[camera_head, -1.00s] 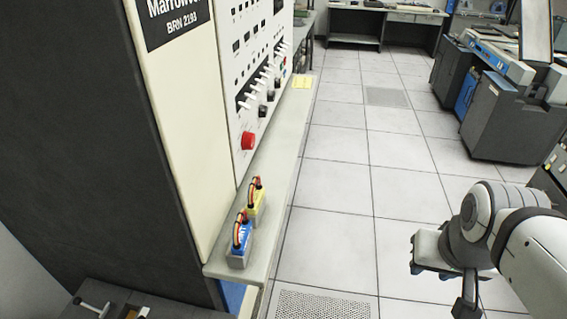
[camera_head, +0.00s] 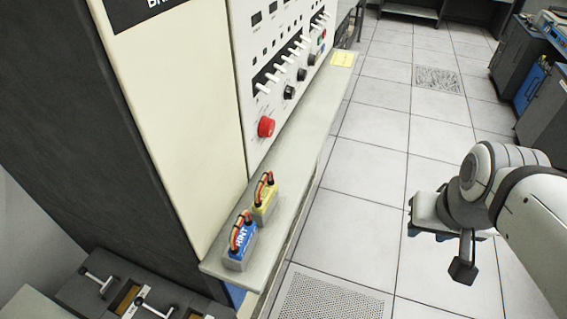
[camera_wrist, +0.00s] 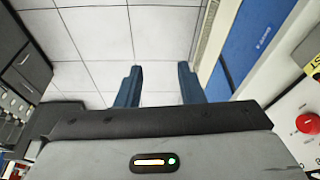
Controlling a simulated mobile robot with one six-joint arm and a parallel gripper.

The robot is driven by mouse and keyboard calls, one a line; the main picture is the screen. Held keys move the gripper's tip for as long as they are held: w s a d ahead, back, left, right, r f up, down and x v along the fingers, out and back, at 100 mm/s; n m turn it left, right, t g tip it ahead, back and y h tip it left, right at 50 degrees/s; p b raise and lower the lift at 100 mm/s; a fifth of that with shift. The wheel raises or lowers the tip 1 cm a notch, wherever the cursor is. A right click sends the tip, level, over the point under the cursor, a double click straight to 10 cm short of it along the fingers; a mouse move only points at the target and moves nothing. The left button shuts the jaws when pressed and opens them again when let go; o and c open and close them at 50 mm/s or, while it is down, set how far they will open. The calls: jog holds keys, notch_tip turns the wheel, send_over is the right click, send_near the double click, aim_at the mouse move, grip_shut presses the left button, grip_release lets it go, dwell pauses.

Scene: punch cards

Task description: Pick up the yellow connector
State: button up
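The yellow connector (camera_head: 264,205) stands on the narrow grey shelf (camera_head: 302,137) of the cream cabinet, with red and black wire loops on top. A blue connector (camera_head: 240,248) with similar loops stands just in front of it. In the head view my gripper (camera_head: 432,232) hangs over the floor, right of the shelf and well apart from both connectors. In the wrist view my gripper (camera_wrist: 159,88) has its two blue fingers spread wide with only floor between them. Neither connector shows in the wrist view.
The cabinet panel has a red knob (camera_head: 266,127) and rows of switches above the shelf. A yellow note (camera_head: 343,59) lies farther along the shelf. Grey machines (camera_head: 537,88) stand at the far right. The tiled floor between is clear.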

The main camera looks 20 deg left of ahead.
jog(key=w+a+r+n+b, duration=0.2)
jog(key=w+a+n, duration=0.3)
jog(key=a+n, duration=0.4)
jog(key=n+g+y+b, duration=0.1)
jog(key=n+g+b, duration=0.15)
jog(key=n, duration=2.15)
send_over(263, 178)
jog(key=s, duration=0.1)
jog(key=shift+t, duration=0.25)
jog(key=f, duration=0.3)
jog(key=w+f, duration=0.1)
jog(key=f, duration=0.2)
jog(key=shift+w, duration=0.1)
jog(key=shift+c, duration=0.3)
grip_shut()
jog(key=shift+r, duration=0.1)
